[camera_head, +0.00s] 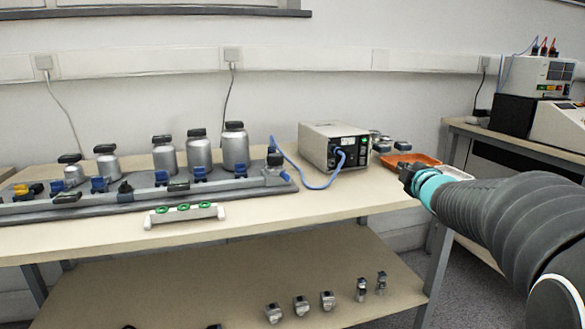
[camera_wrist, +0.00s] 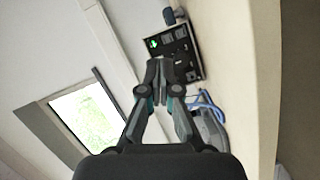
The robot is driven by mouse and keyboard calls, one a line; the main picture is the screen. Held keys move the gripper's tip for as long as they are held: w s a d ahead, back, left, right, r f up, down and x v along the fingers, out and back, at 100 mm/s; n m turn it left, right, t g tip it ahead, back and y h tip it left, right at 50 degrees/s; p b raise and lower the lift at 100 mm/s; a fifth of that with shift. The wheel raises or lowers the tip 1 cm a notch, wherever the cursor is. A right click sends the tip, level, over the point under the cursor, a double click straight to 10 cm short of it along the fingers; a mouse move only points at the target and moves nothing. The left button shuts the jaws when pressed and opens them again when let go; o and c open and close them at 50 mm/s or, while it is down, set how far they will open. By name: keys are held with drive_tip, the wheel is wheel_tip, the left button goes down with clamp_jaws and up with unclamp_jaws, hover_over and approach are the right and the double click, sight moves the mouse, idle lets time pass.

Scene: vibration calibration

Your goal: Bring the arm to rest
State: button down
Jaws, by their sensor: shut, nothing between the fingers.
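My gripper (camera_head: 404,172) is at the right in the head view, at the end of my arm, which reaches in from the right edge. It stands in front of the right end of the bench (camera_head: 330,204). In the wrist view my gripper (camera_wrist: 159,62) has its fingertips together with nothing between them. Behind the fingertips in that view is the dark front panel of the controller box (camera_wrist: 180,50), with a green light. The same controller box (camera_head: 325,143) stands on the bench in the head view, left of my gripper.
A grey rail (camera_head: 220,191) with several metal cylinders fills the bench's left. An orange tray (camera_head: 410,160) is just behind my gripper. Small metal blocks (camera_head: 301,305) sit on the lower shelf. Instruments (camera_head: 540,77) stand far right.

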drive_tip(key=s+a+f+m+g+p, duration=0.1)
drive_tip(key=s+a+f+m+g, duration=0.2)
drive_tip(key=s, duration=0.9)
drive_tip(key=s+a+f+m+g+p, duration=0.1)
drive_tip(key=s+a+f+m+g, duration=0.3)
drive_tip(key=s, duration=0.9)
drive_tip(key=s+a+f+m+g+p, duration=0.1)
drive_tip(key=s+a+f+m+g, duration=0.3)
drive_tip(key=s, duration=0.8)
wheel_tip(320, 180, down, 2)
drive_tip(key=a+m, duration=0.2)
drive_tip(key=m, duration=0.1)
drive_tip(key=shift+s+f+p, duration=0.2)
drive_tip(key=shift+s+p, duration=0.1)
drive_tip(key=shift+p, duration=0.05)
drive_tip(key=shift+d, duration=0.1)
